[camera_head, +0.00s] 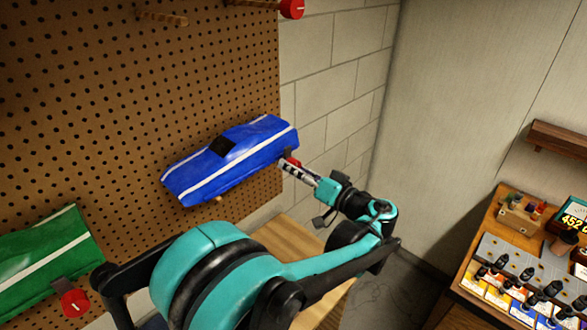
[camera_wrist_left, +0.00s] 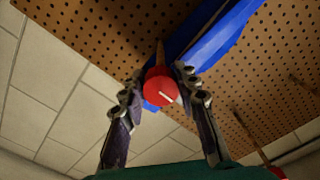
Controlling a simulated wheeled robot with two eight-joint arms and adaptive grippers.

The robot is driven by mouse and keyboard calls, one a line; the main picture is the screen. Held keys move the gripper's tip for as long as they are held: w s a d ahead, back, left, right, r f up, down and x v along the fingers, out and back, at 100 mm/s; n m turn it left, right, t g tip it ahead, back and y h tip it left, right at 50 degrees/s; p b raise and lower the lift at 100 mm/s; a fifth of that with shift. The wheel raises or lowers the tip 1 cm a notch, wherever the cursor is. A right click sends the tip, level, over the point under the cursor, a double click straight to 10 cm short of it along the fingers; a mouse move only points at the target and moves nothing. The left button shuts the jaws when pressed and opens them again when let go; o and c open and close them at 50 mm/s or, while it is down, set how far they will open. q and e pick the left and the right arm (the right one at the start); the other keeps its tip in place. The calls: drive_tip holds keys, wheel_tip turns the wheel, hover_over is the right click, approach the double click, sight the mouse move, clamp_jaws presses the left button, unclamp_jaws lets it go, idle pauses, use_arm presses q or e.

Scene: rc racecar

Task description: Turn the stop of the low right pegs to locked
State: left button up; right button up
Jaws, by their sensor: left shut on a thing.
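The red stop (camera_wrist_left: 160,88) sits at the end of a wooden peg, by the right end of the blue car body (camera_head: 228,163) on the pegboard. In the left wrist view the stop is between my left gripper's fingers. Its white mark slants down to the right. In the head view only a small part of the red stop (camera_head: 292,160) shows at the fingertips. My left gripper (camera_head: 289,167) is shut on this stop; it also shows in the left wrist view (camera_wrist_left: 155,84). My right gripper is not in view.
A green car body (camera_head: 45,250) hangs at lower left with a red stop (camera_head: 74,302). Another red stop (camera_head: 292,9) is on a peg at the top. A workbench (camera_head: 465,299) with bottles and cards stands at right. A wall is right of the pegboard.

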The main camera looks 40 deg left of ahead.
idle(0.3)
use_arm(q)
drive_tip(key=o, duration=1.2)
drive_tip(key=shift+c, duration=0.2)
drive_tip(key=shift+d, duration=0.15)
drive_tip(key=s+d, duration=0.1)
drive_tip(key=d, duration=1)
drive_tip(key=shift+d, duration=0.4)
